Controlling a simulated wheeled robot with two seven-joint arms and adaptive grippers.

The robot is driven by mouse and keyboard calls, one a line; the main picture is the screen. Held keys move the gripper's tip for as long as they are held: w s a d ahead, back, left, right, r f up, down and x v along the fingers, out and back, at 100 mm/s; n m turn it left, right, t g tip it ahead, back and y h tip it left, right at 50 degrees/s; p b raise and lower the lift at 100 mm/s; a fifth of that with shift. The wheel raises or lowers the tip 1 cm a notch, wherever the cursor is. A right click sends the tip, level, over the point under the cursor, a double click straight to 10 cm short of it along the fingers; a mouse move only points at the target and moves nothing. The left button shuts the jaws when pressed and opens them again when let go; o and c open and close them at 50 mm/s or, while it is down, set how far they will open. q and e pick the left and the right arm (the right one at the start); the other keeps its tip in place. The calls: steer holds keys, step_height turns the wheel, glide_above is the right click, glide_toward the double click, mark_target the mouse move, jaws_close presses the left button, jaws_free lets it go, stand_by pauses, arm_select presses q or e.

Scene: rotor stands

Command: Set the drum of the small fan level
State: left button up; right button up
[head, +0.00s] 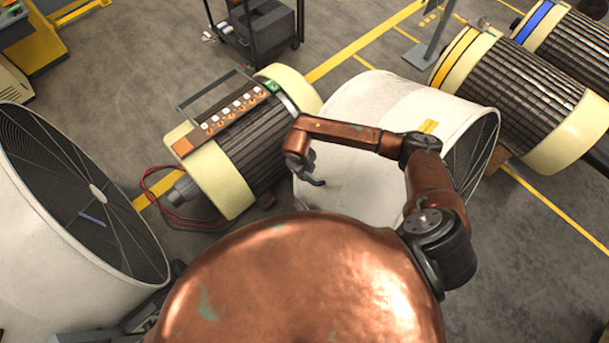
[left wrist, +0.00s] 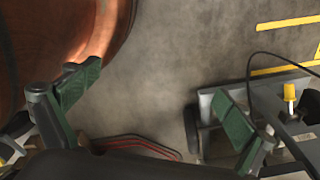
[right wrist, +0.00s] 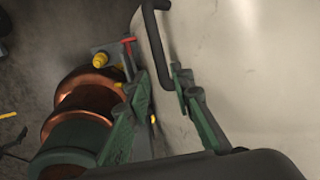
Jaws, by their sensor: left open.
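The small fan's white drum (head: 350,130) stands right of centre in the head view, its dark grille facing right and its axis looking tilted. The drum's pale wall (right wrist: 250,60) fills the right of the right wrist view. A bent dark handle (right wrist: 155,45) runs along it. My right gripper (head: 312,170) is at the drum's left side; its fingers (right wrist: 160,90) are partly closed, with the handle's lower end between or just behind them. Whether they grip it is unclear. My left gripper (left wrist: 150,95) is open and empty, hidden in the head view.
A larger white fan (head: 20,230) stands at the left. A ribbed rotor (head: 250,150) with cream end rings lies beside the small fan, red cables (head: 165,205) at its end. More rotors (head: 510,85) lie at the right. A dark cart (head: 262,25) stands behind. Grey floor is clear at lower right.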

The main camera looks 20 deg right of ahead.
mark_target(307, 178)
steer(key=shift+w+f+b, duration=0.15)
steer(key=shift+w+f, duration=0.05)
steer(key=shift+f, duration=0.4)
steer(key=shift+w+f+b, duration=0.15)
steer(key=shift+w+f, duration=0.05)
steer(key=shift+f, duration=0.35)
steer(key=shift+w+d+f, duration=0.1)
steer(key=shift+d+f, duration=0.1)
steer(key=shift+f, duration=0.9)
steer(key=shift+w+d+f, duration=0.1)
steer(key=shift+d+f, duration=0.1)
steer(key=shift+f, duration=0.9)
steer(key=shift+d+f, duration=0.2)
steer(key=shift+f, duration=0.9)
jaws_close()
